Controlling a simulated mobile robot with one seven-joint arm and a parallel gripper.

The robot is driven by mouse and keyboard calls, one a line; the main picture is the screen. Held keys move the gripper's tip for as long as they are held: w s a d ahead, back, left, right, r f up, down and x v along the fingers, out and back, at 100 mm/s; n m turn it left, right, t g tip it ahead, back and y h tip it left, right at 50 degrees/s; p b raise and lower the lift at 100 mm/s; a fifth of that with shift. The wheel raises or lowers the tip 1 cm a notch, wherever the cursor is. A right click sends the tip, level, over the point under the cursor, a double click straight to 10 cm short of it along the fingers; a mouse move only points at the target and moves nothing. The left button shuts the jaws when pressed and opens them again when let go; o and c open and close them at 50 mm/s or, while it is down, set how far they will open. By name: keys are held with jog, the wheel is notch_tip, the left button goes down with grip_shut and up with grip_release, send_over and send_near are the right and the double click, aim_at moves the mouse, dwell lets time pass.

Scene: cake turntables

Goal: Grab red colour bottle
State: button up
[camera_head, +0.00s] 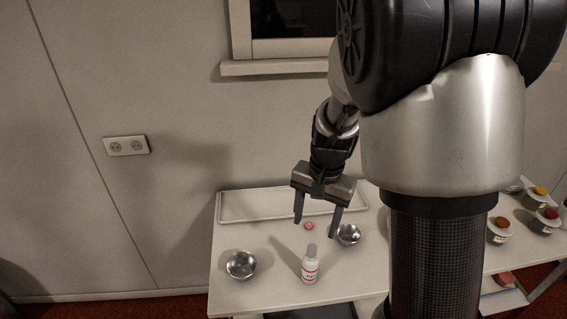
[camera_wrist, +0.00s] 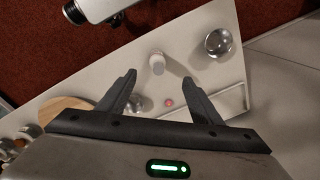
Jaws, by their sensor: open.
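A white bottle with red marking on its label and a grey cap (camera_head: 310,265) stands upright on the white table (camera_head: 240,290), near its front edge in the head view. In the wrist view the bottle (camera_wrist: 157,62) shows beyond the fingertips, near the middle. My gripper (camera_head: 318,228) is open and empty, above the table and behind the bottle in the head view, apart from it. Its two fingers (camera_wrist: 158,85) spread on either side of the bottle in the wrist view, without touching it. A small red round thing (camera_head: 309,226) lies on the table.
A metal bowl (camera_head: 241,265) stands left of the bottle, another bowl (camera_head: 348,234) behind it to the right. A long white tray (camera_head: 262,206) lies along the wall. Several small jars with coloured tops (camera_head: 500,229) stand at the right, beyond my arm.

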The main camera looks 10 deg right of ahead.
send_over(313, 248)
jog(key=shift+m+g+h, duration=0.3)
notch_tip(313, 248, down, 4)
jog(key=shift+f, duration=0.2)
notch_tip(313, 248, down, 11)
jog(key=shift+r, duration=0.1)
jog(key=shift+w+f, duration=0.2)
jog(key=shift+f, duration=2.75)
jog(key=shift+c, duration=0.2)
jog(key=c, duration=1.2)
jog(key=shift+r, duration=0.1)
